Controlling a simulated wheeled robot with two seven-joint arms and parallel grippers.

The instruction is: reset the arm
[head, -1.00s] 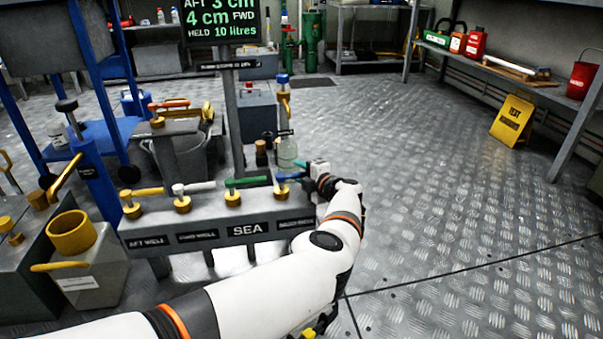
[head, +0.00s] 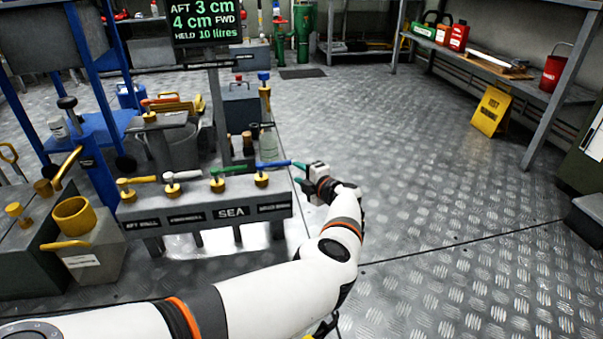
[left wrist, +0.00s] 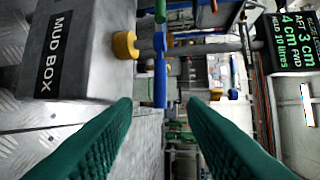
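My left gripper (head: 298,175) is just right of the valve manifold (head: 205,205) in the head view. The left wrist view shows its two green fingers (left wrist: 160,108) spread apart with nothing between the tips. The blue valve handle (head: 275,164) points toward the gripper; in the left wrist view this blue handle (left wrist: 160,78) lies ahead of the gap, apart from the fingers. The green handle (head: 238,178), white handle (head: 190,176) and yellow handle (head: 138,180) stand along the manifold to the left.
The display (head: 205,22) reads AFT 3 cm, 4 cm FWD, HELD 10 litres. A grey box with a yellow ring (head: 73,216) stands left of the manifold. A yellow sign (head: 491,111) and a shelf with red cans (head: 459,38) are at right. The middle floor is clear.

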